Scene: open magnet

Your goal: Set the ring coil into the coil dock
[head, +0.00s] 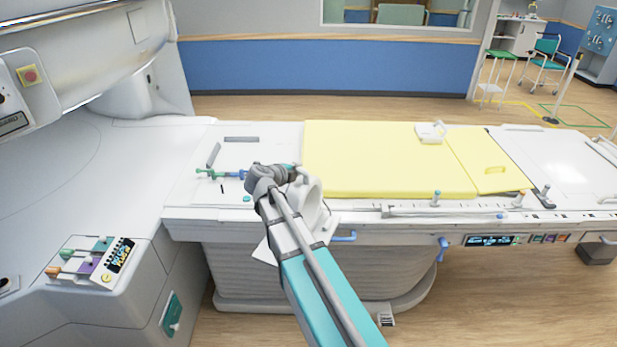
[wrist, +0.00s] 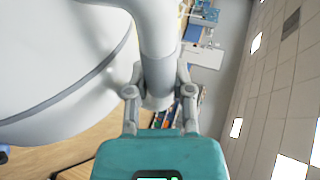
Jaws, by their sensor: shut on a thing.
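The ring coil (head: 313,203) appears as a white ring-like piece just right of my wrist in the head view, above the near edge of the patient table. In the wrist view my gripper (wrist: 158,93) is shut on a thick pale stem, which I take to be the ring coil (wrist: 157,45). My arm partly hides the ring and gripper in the head view. I cannot clearly identify the coil dock; dark slot marks (head: 241,139) show on the bare white left part of the table.
The patient table (head: 275,157) bears a yellow mat (head: 365,160) with a white piece (head: 430,132) on it. A green-and-blue connector-like item (head: 222,174) lies left of my wrist. The scanner housing (head: 85,165) bounds the left. Blue handles (head: 343,237) stick out in front.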

